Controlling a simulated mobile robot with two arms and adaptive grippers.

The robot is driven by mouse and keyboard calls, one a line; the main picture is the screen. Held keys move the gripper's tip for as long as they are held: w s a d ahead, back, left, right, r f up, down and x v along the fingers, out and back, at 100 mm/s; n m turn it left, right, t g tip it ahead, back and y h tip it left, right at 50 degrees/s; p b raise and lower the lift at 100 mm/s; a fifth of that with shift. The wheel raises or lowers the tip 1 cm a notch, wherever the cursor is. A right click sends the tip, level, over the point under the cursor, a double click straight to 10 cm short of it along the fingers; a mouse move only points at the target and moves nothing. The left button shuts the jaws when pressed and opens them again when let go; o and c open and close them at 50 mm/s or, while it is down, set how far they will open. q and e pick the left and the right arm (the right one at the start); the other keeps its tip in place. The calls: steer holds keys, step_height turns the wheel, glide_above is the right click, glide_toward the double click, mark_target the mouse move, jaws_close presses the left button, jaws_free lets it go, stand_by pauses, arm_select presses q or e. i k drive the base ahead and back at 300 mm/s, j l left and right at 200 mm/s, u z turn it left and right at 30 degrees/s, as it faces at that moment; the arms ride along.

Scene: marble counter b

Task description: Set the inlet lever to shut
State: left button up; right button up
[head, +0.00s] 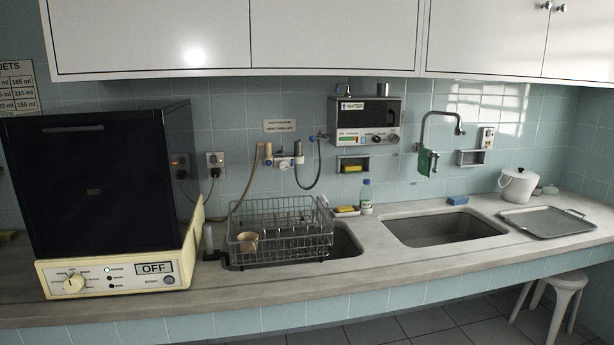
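A small valve assembly (284,161) with a gauge-like round part is fixed to the tiled wall behind the dish rack. A small wall sign (279,126) is above the assembly. Neither of my grippers shows in the head view.
A wire dish rack (290,247) with a tan cup (248,241) stands in front of the valves. A large dark machine (93,185), its panel reading OFF, stands left. A bottle (366,196), sink (440,229), metal tray (546,220) and white pot (517,186) are to the right.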

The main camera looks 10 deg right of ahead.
mark_target(312, 138)
steer(key=i+j+z, duration=0.1)
steer(key=i+z, duration=0.3)
steer(key=i+j+z, duration=0.25)
steer(key=i+j, duration=0.95)
steer(key=j, duration=0.1)
